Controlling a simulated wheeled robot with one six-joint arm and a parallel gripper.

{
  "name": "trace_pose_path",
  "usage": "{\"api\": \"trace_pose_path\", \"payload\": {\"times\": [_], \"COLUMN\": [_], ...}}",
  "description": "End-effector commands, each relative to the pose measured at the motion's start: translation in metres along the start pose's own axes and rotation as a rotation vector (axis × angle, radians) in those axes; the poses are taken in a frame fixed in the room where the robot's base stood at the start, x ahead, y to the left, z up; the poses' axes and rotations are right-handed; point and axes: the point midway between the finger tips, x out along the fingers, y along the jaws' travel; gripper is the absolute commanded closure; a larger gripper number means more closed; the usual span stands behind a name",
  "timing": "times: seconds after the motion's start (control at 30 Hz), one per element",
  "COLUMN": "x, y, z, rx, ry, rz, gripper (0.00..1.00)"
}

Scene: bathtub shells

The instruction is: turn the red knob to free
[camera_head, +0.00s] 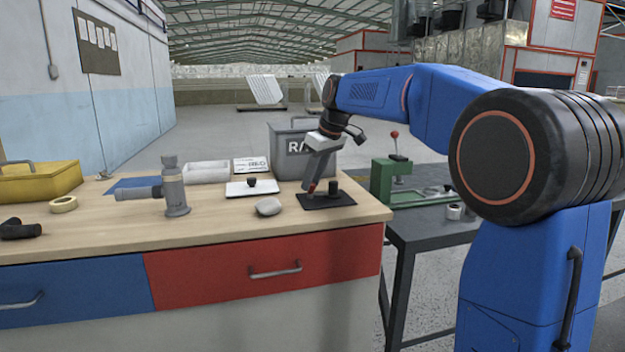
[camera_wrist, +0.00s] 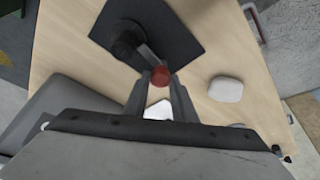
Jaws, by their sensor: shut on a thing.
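The red knob (camera_wrist: 160,76) sits at the end of a short dark lever in the wrist view. The lever (camera_wrist: 145,56) runs from a round black post (camera_wrist: 126,43) on a flat black plate (camera_wrist: 165,25). My gripper (camera_wrist: 161,82) is shut on the red knob, one finger on each side of it. In the head view my gripper (camera_head: 311,187) reaches down at the left of the post (camera_head: 333,186), over the black plate (camera_head: 340,199). Only a small red patch of the knob shows there. No mark for the free position is readable.
A smooth grey stone (camera_head: 268,207) lies left of the plate. A white plate with a black knob (camera_head: 251,182) and a grey box (camera_head: 290,145) stand behind. A grey valve-like fitting (camera_head: 175,190) stands further left. The wooden bench's front edge (camera_head: 230,241) is clear.

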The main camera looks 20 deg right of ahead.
Motion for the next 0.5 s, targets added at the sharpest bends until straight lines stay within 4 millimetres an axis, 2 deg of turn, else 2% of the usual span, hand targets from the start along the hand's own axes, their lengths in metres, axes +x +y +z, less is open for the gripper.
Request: {"api": "trace_pose_path", "payload": {"times": [0.5], "x": [0.0002], "y": [-0.0044], "z": [-0.0013], "rx": [0.433], "ry": [0.001], "rz": [0.181], "gripper": [0.98]}}
